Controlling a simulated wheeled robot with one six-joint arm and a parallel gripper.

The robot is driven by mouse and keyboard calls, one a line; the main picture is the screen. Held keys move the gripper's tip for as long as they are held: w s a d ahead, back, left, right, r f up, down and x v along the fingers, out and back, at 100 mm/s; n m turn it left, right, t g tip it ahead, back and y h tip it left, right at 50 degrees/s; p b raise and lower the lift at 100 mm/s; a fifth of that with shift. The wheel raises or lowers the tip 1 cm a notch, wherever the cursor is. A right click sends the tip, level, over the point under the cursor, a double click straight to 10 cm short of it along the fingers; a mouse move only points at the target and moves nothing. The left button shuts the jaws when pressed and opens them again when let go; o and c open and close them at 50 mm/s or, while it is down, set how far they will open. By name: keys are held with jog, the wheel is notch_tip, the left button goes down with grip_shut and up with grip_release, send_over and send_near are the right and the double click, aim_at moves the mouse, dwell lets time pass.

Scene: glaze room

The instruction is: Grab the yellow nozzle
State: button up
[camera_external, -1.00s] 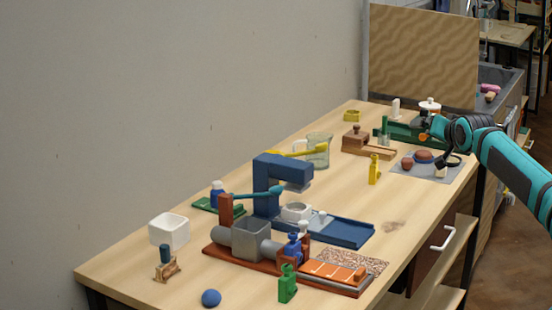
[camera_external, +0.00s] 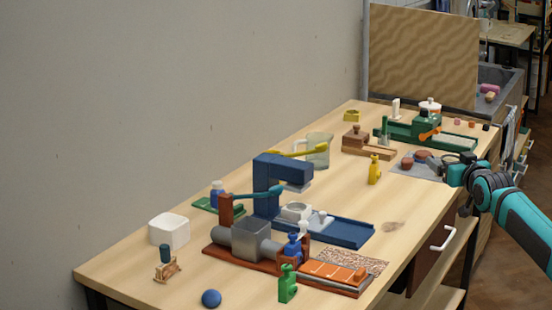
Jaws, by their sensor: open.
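The yellow nozzle (camera_external: 374,170) appears to be the small upright yellow piece standing on the bare wooden tabletop, right of the middle. It is left of the grey mat. My gripper (camera_external: 454,171) is at the right edge of the table, to the right of the yellow piece and clearly apart from it. It is open, and I see nothing held in it. Its fingers are small and dark here, so their exact outline is hard to make out.
A grey mat (camera_external: 428,172) with reddish-brown lumps lies between my gripper and the yellow piece. A brown wooden block device (camera_external: 355,138) and a green device (camera_external: 425,126) stand behind. A blue press (camera_external: 270,180) stands left. Bare tabletop surrounds the yellow piece.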

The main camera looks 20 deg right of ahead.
jog(key=c, duration=0.4)
jog(key=shift+w+r, duration=0.1)
jog(key=w+r+n+g, duration=0.3)
jog(key=w+r+g, duration=0.1)
jog(key=w, duration=0.8)
jog(key=n+g, duration=0.8)
jog(key=g, duration=0.5)
send_over(373, 156)
notch_tip(373, 156, down, 8)
jog(key=f, duration=1.1)
jog(key=shift+w+d+f, duration=0.1)
jog(key=shift+w+f, duration=0.15)
jog(key=shift+s+d+f, duration=0.1)
jog(key=shift+d+f, duration=0.05)
jog(key=shift+f, duration=1.15)
jog(key=shift+s+d+f, duration=0.1)
jog(key=shift+f, duration=1.2)
